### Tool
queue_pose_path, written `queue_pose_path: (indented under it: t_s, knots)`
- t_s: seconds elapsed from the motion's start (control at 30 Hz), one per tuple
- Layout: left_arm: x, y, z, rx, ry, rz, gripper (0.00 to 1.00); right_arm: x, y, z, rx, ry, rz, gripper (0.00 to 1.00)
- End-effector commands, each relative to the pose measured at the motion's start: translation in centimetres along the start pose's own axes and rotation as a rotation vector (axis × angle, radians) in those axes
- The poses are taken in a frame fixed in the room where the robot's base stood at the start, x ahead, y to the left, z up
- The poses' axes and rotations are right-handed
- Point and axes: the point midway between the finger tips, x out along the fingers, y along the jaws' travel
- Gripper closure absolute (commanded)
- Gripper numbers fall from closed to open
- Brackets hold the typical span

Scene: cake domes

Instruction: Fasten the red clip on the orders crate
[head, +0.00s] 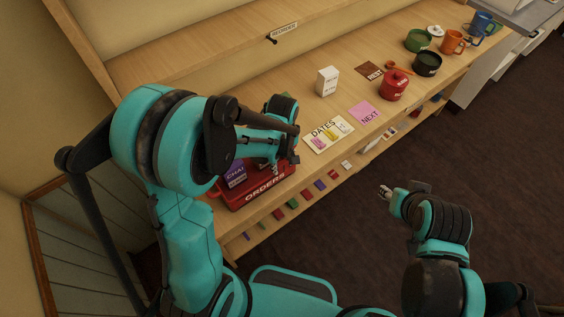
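The red orders crate (262,191), labelled ORDERS on its front, sits at the near left of the wooden counter. A purple chai packet (236,172) stands inside it. My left gripper (273,152) is over the back right part of the crate, and my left arm covers the crate's left and back. Its fingertips are largely hidden, so I cannot tell whether it is open or touching anything. I cannot make out the red clip against the red crate. My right gripper (385,191) hangs over the floor, right of the counter; its fingers are too small to judge.
On the counter (295,110) lie a DATES card (328,134) and a pink NEXT card (364,113). A white box (327,81), a red lidded pot (393,86) and green pots stand farther back. The floor (340,235) is clear.

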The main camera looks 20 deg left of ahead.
Motion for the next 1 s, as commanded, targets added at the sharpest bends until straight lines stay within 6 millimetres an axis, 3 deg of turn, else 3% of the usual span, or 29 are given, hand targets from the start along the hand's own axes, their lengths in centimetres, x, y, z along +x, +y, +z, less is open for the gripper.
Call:
queue_pose_path:
  t_s: [0.03,0.1,0.47,1.0]
  knots:
    - [0.0,0.0,0.0,0.000,0.000,0.000,0.49,0.0,0.0,0.0,0.000,0.000,0.000,0.60]
    - [0.0,0.0,0.0,0.000,0.000,0.000,0.38,0.0,0.0,0.0,0.000,0.000,0.000,0.60]
    - [-0.6,0.0,0.0,0.000,0.000,0.000,0.38,0.0,0.0,0.0,0.000,0.000,0.000,0.60]
    - [-10.6,0.0,0.0,0.000,0.000,0.000,0.38,0.0,0.0,0.0,0.000,0.000,0.000,0.60]
